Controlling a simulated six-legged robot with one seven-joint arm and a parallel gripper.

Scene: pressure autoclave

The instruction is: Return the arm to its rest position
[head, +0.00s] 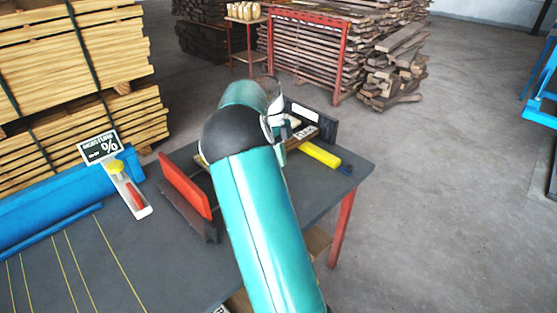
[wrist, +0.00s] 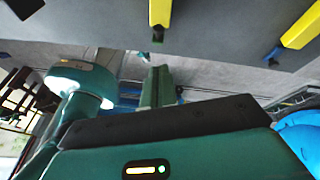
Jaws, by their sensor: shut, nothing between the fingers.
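My teal arm (head: 262,230) reaches up over the grey table from the bottom of the head view, with a black joint at its bend. Beyond the bend, a white and teal wrist part (head: 276,120) hangs over the far right part of the table. My gripper is mostly hidden behind the arm in the head view. In the wrist view, my gripper (wrist: 158,75) appears as narrow green fingers, shut and empty. The grey table (head: 345,176) lies under the arm.
A yellow-handled tool (head: 320,154) lies near the table's right edge. A red panel (head: 185,185) stands left of the arm. A price sign (head: 100,147) stands by the blue rail (head: 60,202). Stacked planks (head: 75,50) are at the left.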

